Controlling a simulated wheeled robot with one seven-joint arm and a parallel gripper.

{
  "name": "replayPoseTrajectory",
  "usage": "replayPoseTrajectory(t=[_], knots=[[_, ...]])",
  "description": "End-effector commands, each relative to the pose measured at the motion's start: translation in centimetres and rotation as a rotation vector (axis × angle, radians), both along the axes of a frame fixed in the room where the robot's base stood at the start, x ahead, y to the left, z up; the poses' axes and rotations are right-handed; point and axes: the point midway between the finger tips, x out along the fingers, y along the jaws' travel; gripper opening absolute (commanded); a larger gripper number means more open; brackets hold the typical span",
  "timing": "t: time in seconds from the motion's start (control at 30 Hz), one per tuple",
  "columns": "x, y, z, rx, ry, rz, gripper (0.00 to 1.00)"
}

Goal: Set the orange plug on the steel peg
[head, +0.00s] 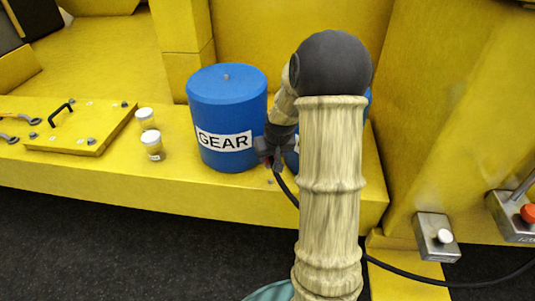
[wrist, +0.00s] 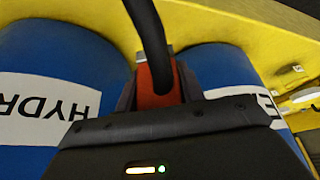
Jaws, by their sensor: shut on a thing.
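My gripper (head: 270,160) is low in front of the gap between two blue drums, shut on the orange plug. In the wrist view the plug (wrist: 155,88) sits between the dark fingers, with a black cable (wrist: 150,35) rising from it. In the head view the plug is mostly hidden by the fingers. A small grey metal bit (wrist: 141,52) shows beside the plug; I cannot tell if it is the steel peg or part of the plug. The peg is not clearly visible in either view.
The GEAR drum (head: 228,95) stands just left of my gripper; the HYDR-labelled drum (wrist: 55,60) is mostly hidden by my arm in the head view. Two white-lidded jars (head: 153,147) and a hatch (head: 85,130) stand left on the yellow ledge (head: 200,187). Control boxes (head: 437,238) are at right.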

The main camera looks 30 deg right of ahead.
Motion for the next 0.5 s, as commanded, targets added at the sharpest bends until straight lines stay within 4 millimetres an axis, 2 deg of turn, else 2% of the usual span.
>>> replayPoseTrajectory(t=[0.27, 0.5], knots=[[0.1, 0.0, -0.1, 0.000, -0.002, 0.000, 0.00], [0.0, 0.0, -1.5, 0.000, -0.001, 0.000, 0.00]])
